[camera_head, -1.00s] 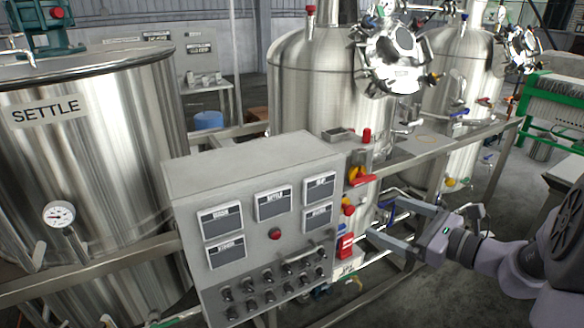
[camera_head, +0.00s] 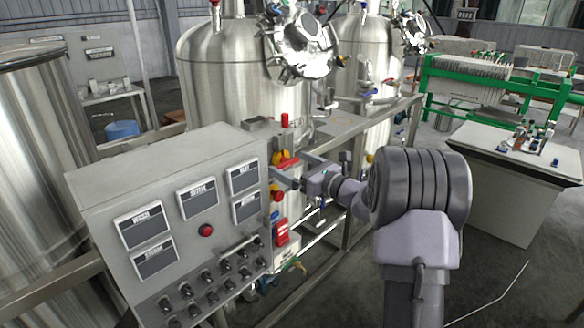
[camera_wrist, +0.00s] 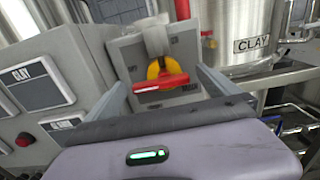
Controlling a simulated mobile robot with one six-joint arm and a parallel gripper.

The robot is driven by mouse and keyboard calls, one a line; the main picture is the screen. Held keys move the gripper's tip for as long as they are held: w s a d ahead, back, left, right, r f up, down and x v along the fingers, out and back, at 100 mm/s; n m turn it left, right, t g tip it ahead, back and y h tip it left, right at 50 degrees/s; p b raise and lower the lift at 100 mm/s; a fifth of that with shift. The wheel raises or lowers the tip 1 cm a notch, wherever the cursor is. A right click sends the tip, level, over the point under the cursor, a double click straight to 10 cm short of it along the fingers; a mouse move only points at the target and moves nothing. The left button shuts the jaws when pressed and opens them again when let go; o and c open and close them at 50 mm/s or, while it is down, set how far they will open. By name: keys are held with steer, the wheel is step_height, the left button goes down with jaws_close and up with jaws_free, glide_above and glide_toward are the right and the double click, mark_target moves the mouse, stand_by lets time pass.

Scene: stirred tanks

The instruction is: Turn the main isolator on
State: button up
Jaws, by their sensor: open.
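The main isolator is a red handle on a yellow disc, set on a grey box at the right side of the control panel. In the wrist view the red handle (camera_wrist: 161,84) lies roughly level, with the yellow disc (camera_wrist: 156,67) behind it. In the head view the isolator (camera_head: 287,162) is partly behind my gripper. My gripper (camera_head: 289,170) is open and faces the isolator. In the wrist view my gripper's fingers (camera_wrist: 161,78) stand left and right of the handle with gaps. I cannot tell whether the fingertips reach past it. A blurred pale tag hangs above the disc.
The grey control panel (camera_head: 170,180) with labelled displays, a red button (camera_head: 205,230) and several knobs is left of my gripper. A red box (camera_head: 281,232) sits below the isolator. Steel tanks (camera_head: 245,85) stand behind. Open floor lies at the lower right.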

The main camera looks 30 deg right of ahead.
steer(key=c, duration=1.4)
steer(key=shift+o, duration=0.2)
